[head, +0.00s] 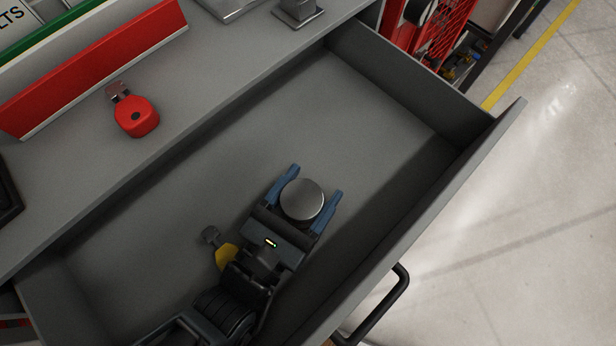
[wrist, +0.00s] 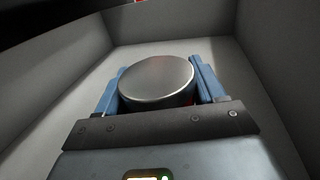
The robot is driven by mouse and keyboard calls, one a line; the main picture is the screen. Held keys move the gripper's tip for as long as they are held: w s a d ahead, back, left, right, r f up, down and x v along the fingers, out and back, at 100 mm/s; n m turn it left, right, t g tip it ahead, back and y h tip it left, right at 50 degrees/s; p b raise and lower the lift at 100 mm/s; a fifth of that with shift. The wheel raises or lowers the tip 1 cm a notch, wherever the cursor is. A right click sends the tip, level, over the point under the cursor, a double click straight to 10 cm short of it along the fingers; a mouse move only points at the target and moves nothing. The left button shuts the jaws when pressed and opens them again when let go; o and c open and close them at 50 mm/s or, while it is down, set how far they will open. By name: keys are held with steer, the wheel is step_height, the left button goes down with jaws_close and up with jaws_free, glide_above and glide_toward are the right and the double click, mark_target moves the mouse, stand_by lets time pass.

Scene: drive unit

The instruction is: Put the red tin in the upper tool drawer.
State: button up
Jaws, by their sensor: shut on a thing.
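My gripper (head: 315,197) has its two blue fingers on either side of a round tin with a plain silver lid (head: 302,200). The tin also shows between the fingers in the wrist view (wrist: 157,80), with a little red on its side below the lid. My gripper is shut on this tin. The tin and gripper are inside the open grey drawer (head: 400,93), within its walls. I cannot tell whether the tin touches the drawer floor.
A yellow tape measure or similar yellow item (head: 226,257) lies in the drawer beside my wrist. A red item with a metal tab (head: 136,117) lies on the grey worktop behind. The drawer's black handle (head: 384,306) sticks out in front. The drawer's far right is clear.

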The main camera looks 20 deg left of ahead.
mark_target(290, 221)
steer(key=shift+f, duration=0.1)
steer(key=o, duration=1.2)
steer(key=shift+s, duration=0.2)
steer(key=shift+s+a+b, duration=0.1)
steer(key=shift+s+a, duration=0.1)
steer(key=shift+s, duration=0.95)
steer(key=shift+s+a+b, duration=0.15)
steer(key=shift+s+a, duration=0.1)
steer(key=shift+s, duration=0.95)
steer(key=shift+s+a+b, duration=0.1)
steer(key=shift+s+a, duration=0.1)
steer(key=shift+s, duration=0.95)
